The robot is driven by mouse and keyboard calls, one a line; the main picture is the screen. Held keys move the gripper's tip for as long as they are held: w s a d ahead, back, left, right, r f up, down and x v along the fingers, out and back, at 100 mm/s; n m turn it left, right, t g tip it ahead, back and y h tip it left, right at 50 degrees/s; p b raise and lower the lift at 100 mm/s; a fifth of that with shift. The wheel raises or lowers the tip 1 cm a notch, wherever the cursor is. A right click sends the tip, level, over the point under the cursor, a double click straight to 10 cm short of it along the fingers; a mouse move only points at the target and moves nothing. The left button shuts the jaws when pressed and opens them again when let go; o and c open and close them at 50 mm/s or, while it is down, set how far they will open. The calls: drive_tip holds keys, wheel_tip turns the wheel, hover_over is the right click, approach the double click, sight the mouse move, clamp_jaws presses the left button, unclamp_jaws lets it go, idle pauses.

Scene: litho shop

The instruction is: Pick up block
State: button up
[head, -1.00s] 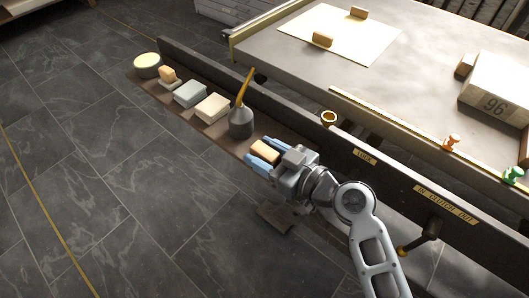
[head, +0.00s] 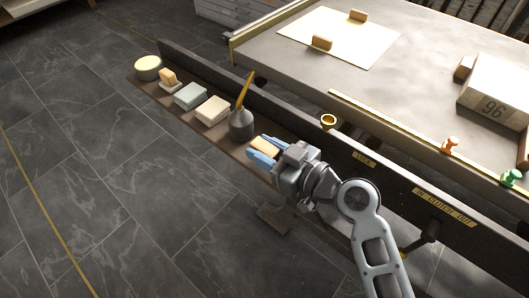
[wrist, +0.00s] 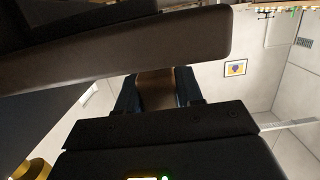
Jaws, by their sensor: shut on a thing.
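The block (head: 265,147) is a small tan wooden piece at the right end of the brown shelf. My gripper (head: 263,150), with blue fingers, is shut on it, one finger on each side. In the wrist view the block (wrist: 155,90) shows as a brown shape between the dark fingers of my gripper (wrist: 156,92). Whether the block touches the shelf below cannot be told, as the gripper hides its underside.
On the shelf (head: 233,148) stand a grey oil can (head: 241,124) with a yellow spout, a cream block (head: 212,110), a blue-grey block (head: 190,96), a small wooden-handled piece (head: 168,77) and a round tin (head: 148,67). A dark rail (head: 300,125) runs behind. Open floor lies left.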

wheel_tip(320, 180, up, 2)
drive_tip(key=shift+r, duration=0.25)
drive_tip(key=s+d+r+p, duration=0.1)
drive_tip(key=s+d+r, duration=0.55)
drive_tip(key=d, duration=0.25)
drive_tip(key=w+d+m+t+h+p, duration=0.1)
drive_tip(key=d+m+t+h+p, duration=0.1)
drive_tip(key=d+m+h+p, duration=0.1)
drive_tip(key=w+d+f+m+t+h+p, duration=0.1)
drive_tip(key=w+d+m+t+h+p, duration=0.1)
drive_tip(key=d, duration=0.3)
drive_tip(key=w+d+m+t+h+p, duration=0.1)
drive_tip(key=d+m+t+h+p, duration=0.1)
drive_tip(key=d+m+h+p, duration=0.1)
drive_tip(key=shift+w+d+f+m+h+p, duration=0.15)
drive_tip(key=shift+d+h+p, duration=0.1)
drive_tip(key=shift+h+p, duration=0.25)
drive_tip(key=shift+w+d+m+h+p, duration=0.1)
drive_tip(key=shift+d+m+h+p, duration=0.1)
drive_tip(key=shift+h+p, duration=0.3)
drive_tip(key=shift+w+d+r+m+h+p, duration=0.15)
drive_tip(key=shift+d+m+h+p, duration=0.2)
drive_tip(key=shift+h, duration=0.2)
drive_tip(key=shift+w+d+r+m+h+p, duration=0.15)
drive_tip(key=shift+d+m+h+p, duration=0.2)
drive_tip(key=shift+h, duration=0.2)
drive_tip(key=shift+d+r+h, duration=0.1)
drive_tip(key=shift+d+h, duration=0.1)
drive_tip(key=shift+h, duration=0.1)
drive_tip(key=shift+r, duration=0.1)
